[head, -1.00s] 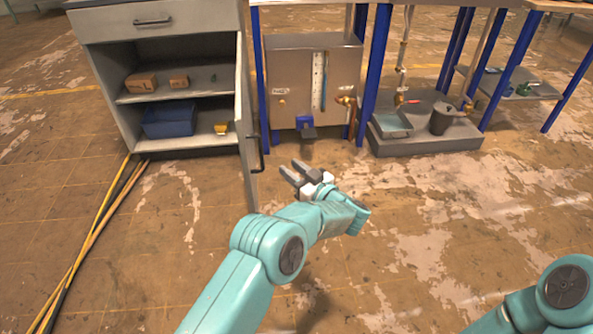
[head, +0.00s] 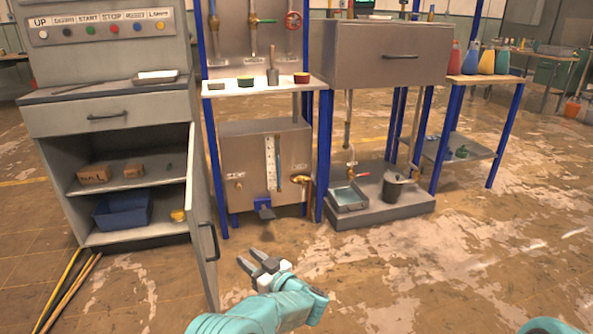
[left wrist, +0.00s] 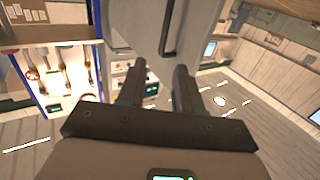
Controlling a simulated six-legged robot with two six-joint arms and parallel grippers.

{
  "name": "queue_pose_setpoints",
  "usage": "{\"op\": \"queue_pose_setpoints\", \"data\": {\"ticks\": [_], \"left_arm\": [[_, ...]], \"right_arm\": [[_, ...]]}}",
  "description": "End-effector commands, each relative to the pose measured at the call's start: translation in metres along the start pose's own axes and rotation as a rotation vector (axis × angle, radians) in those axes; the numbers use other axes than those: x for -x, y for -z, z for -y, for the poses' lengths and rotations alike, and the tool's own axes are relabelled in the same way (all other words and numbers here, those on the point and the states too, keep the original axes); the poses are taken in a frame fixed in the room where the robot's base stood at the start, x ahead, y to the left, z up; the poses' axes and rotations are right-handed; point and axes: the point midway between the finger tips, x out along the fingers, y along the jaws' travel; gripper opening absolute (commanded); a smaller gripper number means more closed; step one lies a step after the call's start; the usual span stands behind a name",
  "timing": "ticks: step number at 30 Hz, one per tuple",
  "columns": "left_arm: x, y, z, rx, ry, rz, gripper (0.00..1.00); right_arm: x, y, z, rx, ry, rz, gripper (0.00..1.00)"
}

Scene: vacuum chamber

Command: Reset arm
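My left gripper (head: 259,262) is in the lower middle of the head view, in front of the steel cabinet and to the right of the open cabinet door. Its two dark fingers are apart with nothing between them. In the left wrist view the fingers (left wrist: 158,82) also stand apart and empty, with the door handle (left wrist: 171,28) beyond them. My right arm (head: 550,326) shows only as a teal piece at the bottom right edge of the head view. Its gripper is out of view.
The grey cabinet's open door (head: 204,225) stands close left of my left gripper. A blue bin (head: 122,210) sits on its lower shelf. A steel tank (head: 265,150) stands ahead. A grey platform (head: 375,212) holds a dark pot (head: 393,190). The floor (head: 470,270) on the right is clear.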

Motion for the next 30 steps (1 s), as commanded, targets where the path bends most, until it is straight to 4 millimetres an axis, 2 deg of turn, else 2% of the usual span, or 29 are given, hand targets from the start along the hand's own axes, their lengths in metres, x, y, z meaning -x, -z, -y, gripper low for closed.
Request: {"op": "queue_pose_setpoints", "data": {"ticks": [2,4,7,9,11,12,15,18,20,26,27,28,30], "left_arm": [[-0.008,-0.021,0.001,-0.023,-0.097,0.037,0.34],[-0.01,-0.053,0.003,-0.048,-0.234,0.113,0.34],[0.007,-0.114,0.021,-0.091,-0.452,0.311,0.34],[0.034,-0.157,0.046,-0.119,-0.58,0.497,0.34],[0.065,-0.187,0.073,-0.144,-0.662,0.662,0.34],[0.086,-0.203,0.093,-0.159,-0.703,0.768,0.34],[0.138,-0.229,0.142,-0.193,-0.769,1.004,0.34],[0.182,-0.239,0.184,-0.222,-0.801,1.193,0.34],[0.205,-0.241,0.207,-0.238,-0.812,1.288,0.34],[0.271,-0.235,0.276,-0.292,-0.82,1.566,0.34],[0.283,-0.231,0.289,-0.303,-0.819,1.617,0.34],[0.281,-0.212,0.286,-0.301,-0.821,1.609,0.34],[0.281,-0.191,0.285,-0.302,-0.823,1.605,0.34]], "right_arm": [[0.0,0.0,0.0,0.0,0.0,0.0,0.0],[0.0,0.0,0.0,0.0,0.0,0.0,0.0],[0.0,0.0,0.0,0.0,0.0,0.0,0.0],[0.0,0.0,0.0,0.0,0.0,0.0,0.0],[0.0,0.0,0.0,0.0,0.0,0.0,0.0],[0.0,0.0,0.0,0.0,0.0,0.0,0.0],[0.0,0.0,0.0,0.0,0.0,0.0,0.0],[0.0,0.0,0.0,0.0,0.0,0.0,0.0],[0.0,0.0,0.0,0.0,0.0,0.0,0.0],[0.0,0.0,0.0,0.0,0.0,0.0,0.0],[0.0,0.0,0.0,0.0,0.0,0.0,0.0],[0.018,-0.001,0.006,0.0,0.0,0.002,0.0],[0.038,-0.001,0.014,0.002,0.0,0.002,0.0]]}}
